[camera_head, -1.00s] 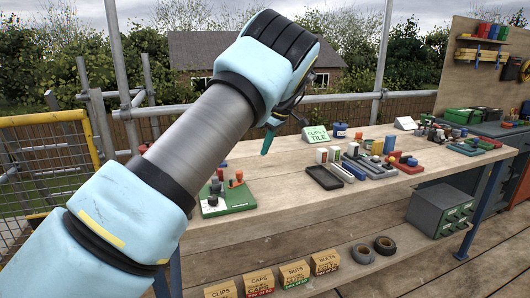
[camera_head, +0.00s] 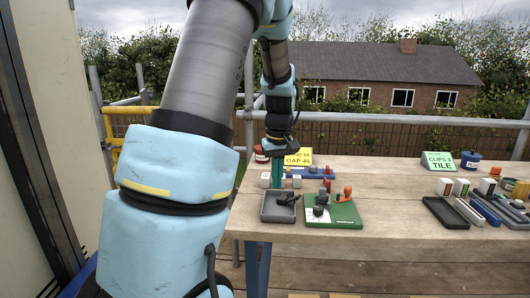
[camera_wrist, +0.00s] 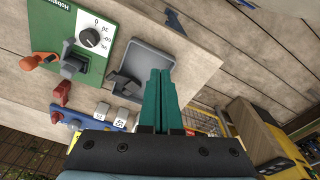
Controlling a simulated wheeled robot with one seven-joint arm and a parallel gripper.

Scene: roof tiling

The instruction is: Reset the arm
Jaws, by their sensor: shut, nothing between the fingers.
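My gripper (camera_head: 277,172) points down over the left end of the wooden workbench (camera_head: 385,215). In the wrist view its two green fingers (camera_wrist: 160,95) lie side by side, closed with nothing between them. In the head view the fingertips appear just behind a small grey tray (camera_head: 279,207), which holds a dark clip-like part. I cannot tell the exact height of the fingertips above the bench. My arm rises large on the left of the head view, bends at the top and comes down to the gripper.
A green board (camera_head: 333,211) with a dial and orange and red knobs is right of the tray. A blue rail (camera_head: 308,173) and a yellow sign (camera_head: 299,157) are behind. A black tray (camera_head: 444,213) and a green sign (camera_head: 437,161) stand right. The middle bench is fairly clear.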

